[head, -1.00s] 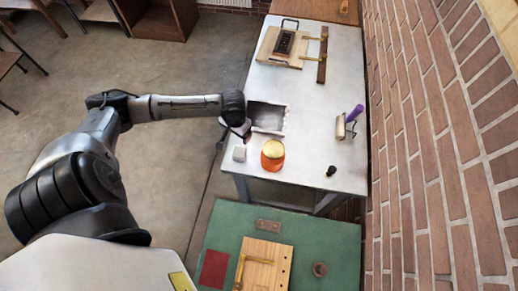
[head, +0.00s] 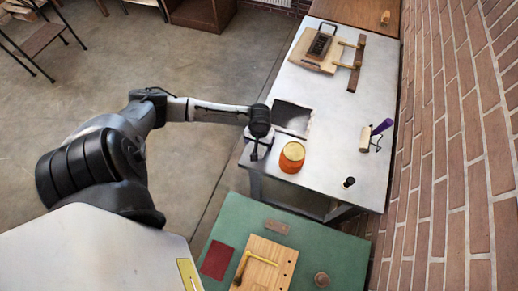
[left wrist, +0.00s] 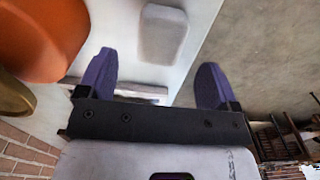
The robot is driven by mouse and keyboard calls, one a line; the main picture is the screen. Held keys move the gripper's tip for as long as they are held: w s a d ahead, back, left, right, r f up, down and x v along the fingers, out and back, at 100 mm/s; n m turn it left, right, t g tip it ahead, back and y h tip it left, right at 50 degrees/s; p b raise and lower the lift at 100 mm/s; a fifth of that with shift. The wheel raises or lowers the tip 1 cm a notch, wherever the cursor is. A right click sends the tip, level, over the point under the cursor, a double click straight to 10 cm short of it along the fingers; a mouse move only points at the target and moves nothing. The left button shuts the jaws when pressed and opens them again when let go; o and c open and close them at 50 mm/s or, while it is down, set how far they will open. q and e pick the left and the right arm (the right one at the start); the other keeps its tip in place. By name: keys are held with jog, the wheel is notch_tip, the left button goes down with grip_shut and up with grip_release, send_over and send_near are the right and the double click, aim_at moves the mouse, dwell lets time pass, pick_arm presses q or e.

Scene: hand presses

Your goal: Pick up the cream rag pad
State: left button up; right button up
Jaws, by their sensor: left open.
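The cream rag pad (left wrist: 163,33) looks like a small pale rounded block on the white table, close to its edge. In the left wrist view it lies beyond my open fingertips, roughly between their lines, and is not touched. In the head view my left gripper hides most or all of it. My left gripper (head: 257,152) hangs over the table's left edge, fingers pointing down; its purple-tipped fingers (left wrist: 155,78) are spread and empty. My right gripper is not in view.
An orange pot with a yellow top (head: 291,158) stands close right of my left gripper. A dark tray (head: 292,117) lies behind it. A press (head: 319,46), a purple-handled roller (head: 368,140) and a small black piece (head: 348,183) are farther off. A green table (head: 330,250) is in front.

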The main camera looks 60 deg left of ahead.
aim_at(259, 148)
pick_arm(q)
jog(key=shift+s+d+f, duration=0.1)
jog(key=shift+s+f, duration=0.05)
jog(key=shift+f, duration=2.6)
jog(key=shift+c, duration=0.4)
jog(key=c, duration=0.9)
